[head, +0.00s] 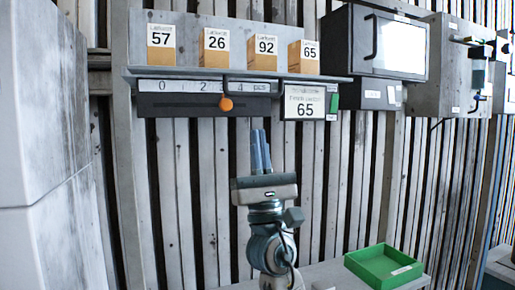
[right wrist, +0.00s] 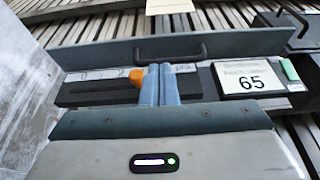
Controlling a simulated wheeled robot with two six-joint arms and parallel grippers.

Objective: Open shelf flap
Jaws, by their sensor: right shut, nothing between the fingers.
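The shelf flap is a long grey panel along the front of the wall shelf (head: 180,72), and it looks closed. It shows wide in the right wrist view (right wrist: 100,53), with a black bar handle (right wrist: 165,42) near its middle. In the head view the dark handle (head: 248,85) lies just under the shelf edge. My right gripper (head: 261,140) points up below the shelf, its blue fingers shut and empty. In the right wrist view its fingertips (right wrist: 160,72) appear just below the handle; I cannot tell the exact gap. My left gripper is not in view.
Several numbered cardboard boxes (head: 216,50) stand on the shelf. Below are a scale with an orange knob (head: 226,103) and a sign reading 65 (head: 304,103). A dark cabinet (head: 385,45) hangs to the right. A green tray (head: 384,266) sits on a low surface.

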